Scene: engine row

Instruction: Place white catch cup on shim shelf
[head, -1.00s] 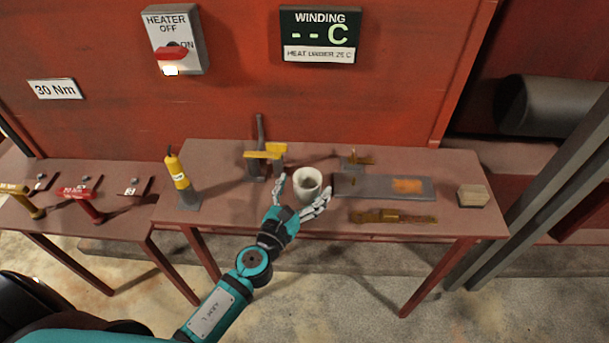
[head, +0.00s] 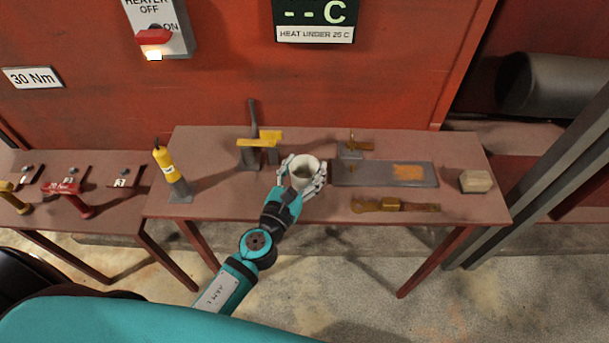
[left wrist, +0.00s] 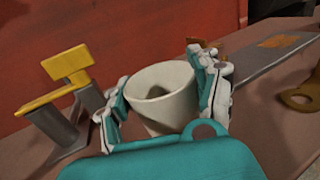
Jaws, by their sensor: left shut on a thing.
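The white catch cup (head: 303,168) is upright at the middle of the brown bench, with its open mouth facing up. My left gripper (head: 302,180) is shut on it, with one finger on each side of its wall. In the left wrist view the cup (left wrist: 162,92) sits between the fingers of the gripper (left wrist: 165,100). I cannot tell whether its base touches the bench. No shelf labelled as the shim shelf can be made out. My right gripper is not in view.
On the bench (head: 330,208), a yellow-topped stand (head: 260,142) is left of the cup. A grey plate (head: 385,174) lies close to its right, with a brass tool (head: 395,205) in front. A yellow torch-like tool (head: 170,170) and a tan block (head: 476,181) stand near the ends.

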